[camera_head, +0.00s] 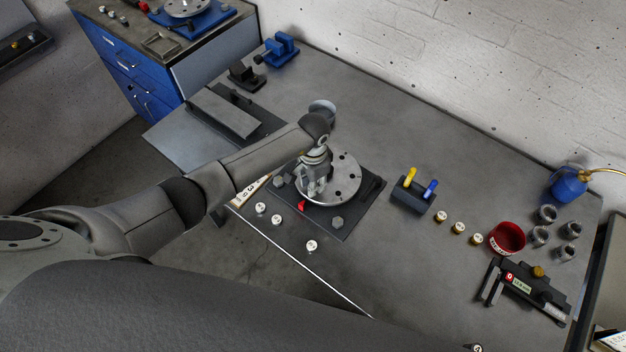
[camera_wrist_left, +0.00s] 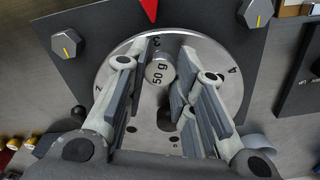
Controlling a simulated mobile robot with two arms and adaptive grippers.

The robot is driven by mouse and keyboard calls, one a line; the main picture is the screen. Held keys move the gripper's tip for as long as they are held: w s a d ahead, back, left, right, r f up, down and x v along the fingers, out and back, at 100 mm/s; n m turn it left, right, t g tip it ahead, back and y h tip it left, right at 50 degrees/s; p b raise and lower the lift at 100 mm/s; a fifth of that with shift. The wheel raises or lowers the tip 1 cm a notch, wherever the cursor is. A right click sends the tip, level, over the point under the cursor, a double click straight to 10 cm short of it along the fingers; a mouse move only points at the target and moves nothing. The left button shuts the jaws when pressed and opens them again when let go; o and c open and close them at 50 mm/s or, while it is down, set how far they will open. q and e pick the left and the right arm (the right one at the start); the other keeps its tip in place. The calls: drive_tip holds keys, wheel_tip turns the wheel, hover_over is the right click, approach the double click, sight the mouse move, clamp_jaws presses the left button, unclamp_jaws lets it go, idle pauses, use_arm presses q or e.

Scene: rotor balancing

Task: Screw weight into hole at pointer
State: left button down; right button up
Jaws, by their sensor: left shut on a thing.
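The rotor disc (camera_head: 345,170) lies flat on a dark plate (camera_head: 352,226) on the bench. Its rim bears numbers and holes; it also shows in the left wrist view (camera_wrist_left: 222,62). A red pointer (camera_wrist_left: 149,10) aims at the rim near number 3; it also shows in the head view (camera_head: 302,205). My left gripper (camera_head: 314,190) points down over the disc's near side. In the left wrist view, its fingers (camera_wrist_left: 158,80) are shut on a silvery weight marked 50 g (camera_wrist_left: 159,72), near number 3. The weight's underside and the hole beneath are hidden. My right gripper is not in view.
Several small weights (camera_head: 277,219) stand near the front edge, and brass ones (camera_head: 458,228) stand to the right. A holder with yellow and blue tools (camera_head: 411,198), a red cup (camera_head: 507,237) and metal jars (camera_head: 547,214) stand farther right. The back middle of the bench is clear.

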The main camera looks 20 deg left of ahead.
use_arm(q)
drive_tip(key=shift+n, duration=0.4)
drive_tip(key=shift+f, duration=0.1)
idle(0.5)
drive_tip(key=shift+f, duration=0.35)
idle(0.6)
